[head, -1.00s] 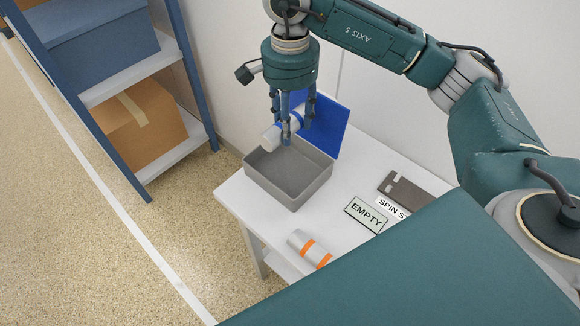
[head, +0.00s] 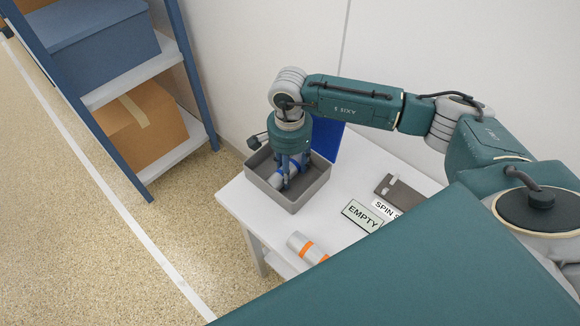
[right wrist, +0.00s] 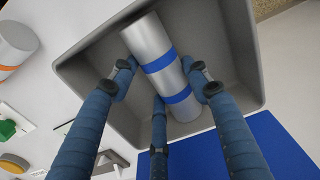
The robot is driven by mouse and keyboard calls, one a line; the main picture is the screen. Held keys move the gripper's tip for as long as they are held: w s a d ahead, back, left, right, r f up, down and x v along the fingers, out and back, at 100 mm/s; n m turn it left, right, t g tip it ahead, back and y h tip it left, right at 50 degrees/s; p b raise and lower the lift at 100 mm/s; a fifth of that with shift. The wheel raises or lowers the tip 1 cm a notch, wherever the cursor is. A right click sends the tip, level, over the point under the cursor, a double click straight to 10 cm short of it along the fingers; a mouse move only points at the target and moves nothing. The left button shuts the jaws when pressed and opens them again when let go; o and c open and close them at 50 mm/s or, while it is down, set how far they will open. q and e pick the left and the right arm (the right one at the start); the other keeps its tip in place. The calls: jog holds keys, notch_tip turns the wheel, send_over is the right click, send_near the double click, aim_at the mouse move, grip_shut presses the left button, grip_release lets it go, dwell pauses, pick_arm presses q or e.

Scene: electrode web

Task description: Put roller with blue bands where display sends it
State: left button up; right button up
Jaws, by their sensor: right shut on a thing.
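The roller with blue bands (right wrist: 153,47) is a silver cylinder inside the grey open bin in the right wrist view. My right gripper (head: 290,178) is down in the bin, its fingers around the roller; the roller also shows in the head view (head: 281,181), partly hidden by the fingers. The grey bin (head: 292,206) stands at the left end of the white table, in front of a blue panel (head: 327,145). A display (head: 362,215) reads "EMPTY". My left gripper is not in view.
A roller with orange bands (head: 307,247) lies at the table's front edge. A dark grey fixture (head: 400,194) with a "SPIN S" label (head: 384,209), partly cut off, is at the right. The white table (head: 330,212) is clear between bin and display. A blue shelf (head: 188,75) stands at left.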

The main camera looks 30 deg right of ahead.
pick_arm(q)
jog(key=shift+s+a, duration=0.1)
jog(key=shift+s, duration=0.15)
pick_arm(e)
jog(key=shift+f, duration=0.1)
jog(key=o, duration=1.4)
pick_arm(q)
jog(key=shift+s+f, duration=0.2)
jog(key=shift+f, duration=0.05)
